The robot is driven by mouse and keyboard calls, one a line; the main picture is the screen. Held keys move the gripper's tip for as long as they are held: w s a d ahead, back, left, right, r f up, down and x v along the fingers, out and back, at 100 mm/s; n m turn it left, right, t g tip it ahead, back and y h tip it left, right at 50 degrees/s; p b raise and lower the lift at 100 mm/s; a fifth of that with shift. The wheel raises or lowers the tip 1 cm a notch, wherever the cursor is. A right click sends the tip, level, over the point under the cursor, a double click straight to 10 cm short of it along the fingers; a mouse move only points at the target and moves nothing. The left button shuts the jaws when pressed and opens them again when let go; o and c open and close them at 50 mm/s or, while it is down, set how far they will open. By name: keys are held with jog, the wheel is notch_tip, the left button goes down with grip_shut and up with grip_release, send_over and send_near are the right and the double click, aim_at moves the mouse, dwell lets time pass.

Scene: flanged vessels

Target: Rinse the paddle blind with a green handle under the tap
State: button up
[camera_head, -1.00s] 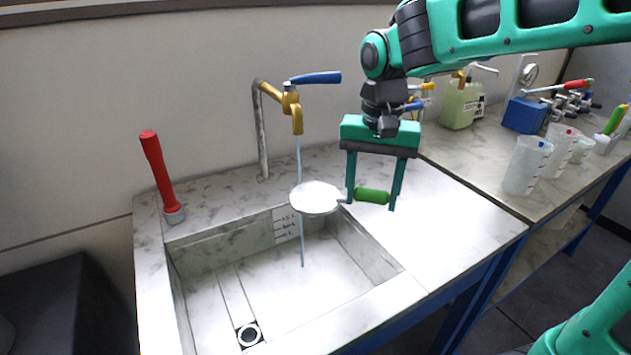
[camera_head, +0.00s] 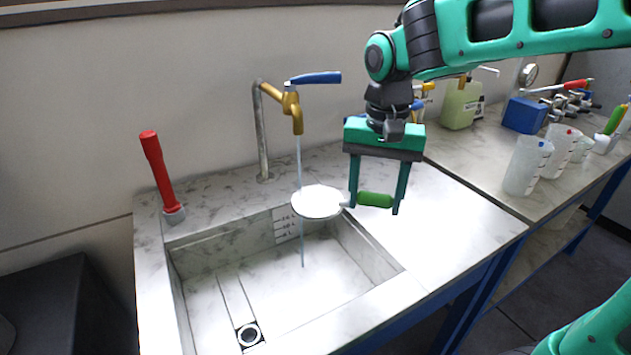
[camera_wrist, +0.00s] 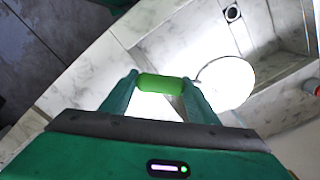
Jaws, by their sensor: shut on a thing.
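The paddle blind (camera_head: 319,202) is a pale round disc with a green handle (camera_head: 376,200). My gripper (camera_head: 376,206) is shut on the green handle and holds the disc out to the left, roughly flat, above the sink (camera_head: 290,300). The brass tap (camera_head: 292,104) with a blue lever (camera_head: 314,78) is running. Its thin stream (camera_head: 299,160) comes down at the left part of the disc, and water also shows below the disc. The wrist view shows the handle (camera_wrist: 160,83) between the fingers and the disc (camera_wrist: 226,82) beside them.
A red-handled tool (camera_head: 162,175) stands at the sink's left back corner. The counter right of the sink is clear. On the right bench are clear beakers (camera_head: 526,166), a green-liquid bottle (camera_head: 461,103) and a blue box (camera_head: 524,115).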

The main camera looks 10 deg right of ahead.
jog(key=shift+r, duration=0.1)
dwell(0.5)
jog(key=s+d+r, duration=0.1)
jog(key=s+r, duration=0.3)
jog(key=s, duration=0.1)
dwell(0.5)
jog(key=shift+f, duration=0.1)
